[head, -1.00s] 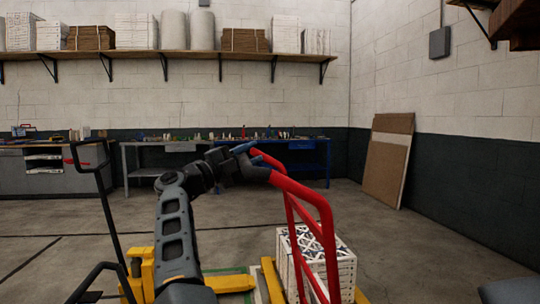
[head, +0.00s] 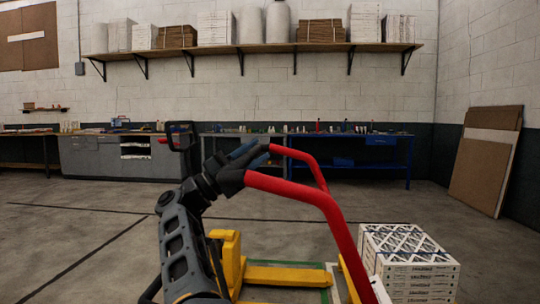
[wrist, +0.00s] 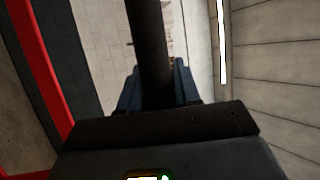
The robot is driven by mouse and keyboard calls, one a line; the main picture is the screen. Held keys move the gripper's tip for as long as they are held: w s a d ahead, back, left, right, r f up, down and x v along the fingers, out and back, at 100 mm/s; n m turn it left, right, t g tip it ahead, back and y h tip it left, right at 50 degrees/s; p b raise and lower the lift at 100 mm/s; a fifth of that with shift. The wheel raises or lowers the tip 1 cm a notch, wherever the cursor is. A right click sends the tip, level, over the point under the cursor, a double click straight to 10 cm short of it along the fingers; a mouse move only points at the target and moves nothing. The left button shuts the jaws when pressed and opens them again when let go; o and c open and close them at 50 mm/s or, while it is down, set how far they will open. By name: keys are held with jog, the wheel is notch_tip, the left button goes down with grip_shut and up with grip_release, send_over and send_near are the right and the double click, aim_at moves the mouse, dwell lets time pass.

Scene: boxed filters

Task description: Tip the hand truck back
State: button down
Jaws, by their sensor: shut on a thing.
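The red hand truck (head: 325,200) stands in front of me in the head view, its curved rails sloping from upper left down to lower right. Its lower end is out of the picture. My gripper (head: 252,157) is shut on the hand truck's handle at the upper left end of the rails. In the wrist view a dark handle bar (wrist: 148,40) runs between the blue fingers of my gripper (wrist: 157,85). A red tube (wrist: 42,70) of the truck shows at the left there. A stack of white filter boxes (head: 408,265) stands right of the rails.
A yellow pallet truck (head: 285,276) lies low behind my arm, near the hand truck. A blue workbench (head: 390,142) and grey cabinets (head: 95,157) line the back wall. Boards (head: 485,160) lean at the right. The floor between is open.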

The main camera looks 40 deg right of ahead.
jog(key=shift+w+a+f, duration=0.35)
jog(key=shift+w+f, duration=0.1)
jog(key=shift+f, duration=0.25)
jog(key=c, duration=1.1)
grip_release()
jog(key=shift+o, duration=1.1)
jog(key=shift+r, duration=0.15)
jog(key=b+v, duration=0.1)
jog(key=v, duration=0.7)
jog(key=shift+a, duration=0.1)
